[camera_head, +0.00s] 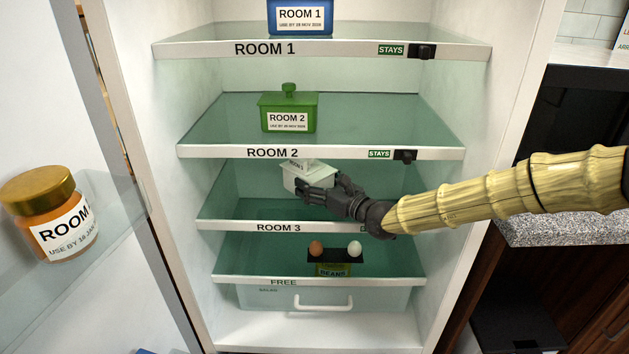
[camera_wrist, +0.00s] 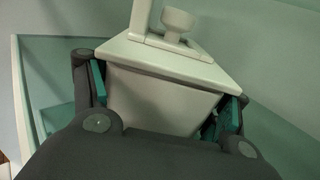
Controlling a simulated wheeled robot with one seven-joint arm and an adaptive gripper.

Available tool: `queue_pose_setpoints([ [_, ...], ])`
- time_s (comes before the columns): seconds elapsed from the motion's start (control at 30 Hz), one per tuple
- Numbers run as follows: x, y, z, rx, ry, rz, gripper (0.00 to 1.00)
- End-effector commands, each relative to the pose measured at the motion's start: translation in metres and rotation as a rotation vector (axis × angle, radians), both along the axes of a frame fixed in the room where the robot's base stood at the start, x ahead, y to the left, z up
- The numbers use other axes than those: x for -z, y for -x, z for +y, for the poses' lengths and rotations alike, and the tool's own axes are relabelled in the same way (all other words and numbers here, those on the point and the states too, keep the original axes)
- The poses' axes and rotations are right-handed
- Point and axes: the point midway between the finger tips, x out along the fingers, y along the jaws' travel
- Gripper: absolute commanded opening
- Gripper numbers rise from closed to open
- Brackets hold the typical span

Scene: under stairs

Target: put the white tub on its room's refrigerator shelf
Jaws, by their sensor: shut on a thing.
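The white tub (camera_head: 305,178) is inside the refrigerator, above the Room 3 shelf (camera_head: 250,226). Its label faces the front, but its room number is too small to read surely. My gripper (camera_head: 318,193) is shut on the tub and holds it slightly tilted, apparently above the shelf's glass. In the wrist view the tub (camera_wrist: 165,97) sits between the two fingers of my gripper (camera_wrist: 165,100), with its lid and knob on top. The tub's underside is hidden there.
A blue tub (camera_head: 300,18) stands on the Room 1 shelf (camera_head: 330,48), and a green tub (camera_head: 289,105) on the Room 2 shelf (camera_head: 330,152). Eggs and a beans tin (camera_head: 333,269) are on the Free shelf (camera_head: 390,281). An orange jar (camera_head: 55,220) stands in the door at left.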

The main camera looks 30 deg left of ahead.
Motion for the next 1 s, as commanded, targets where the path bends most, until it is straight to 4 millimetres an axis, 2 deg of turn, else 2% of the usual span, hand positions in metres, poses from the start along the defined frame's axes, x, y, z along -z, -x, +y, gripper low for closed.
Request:
queue_pose_setpoints([
  [0.07, -0.001, 0.000, 0.000, 0.000, -0.002, -0.001, 0.33],
  [0.1, 0.000, 0.000, 0.000, 0.000, 0.000, 0.000, 0.81],
  [0.2, -0.001, 0.000, 0.000, 0.000, 0.000, 0.000, 0.97],
  [0.57, -0.001, 0.000, 0.000, 0.000, 0.000, 0.000, 0.97],
  [0.77, -0.016, 0.000, 0.000, 0.000, 0.001, -0.003, 0.97],
  [1.0, -0.012, 0.008, -0.038, 0.002, 0.001, 0.001, 0.97],
])
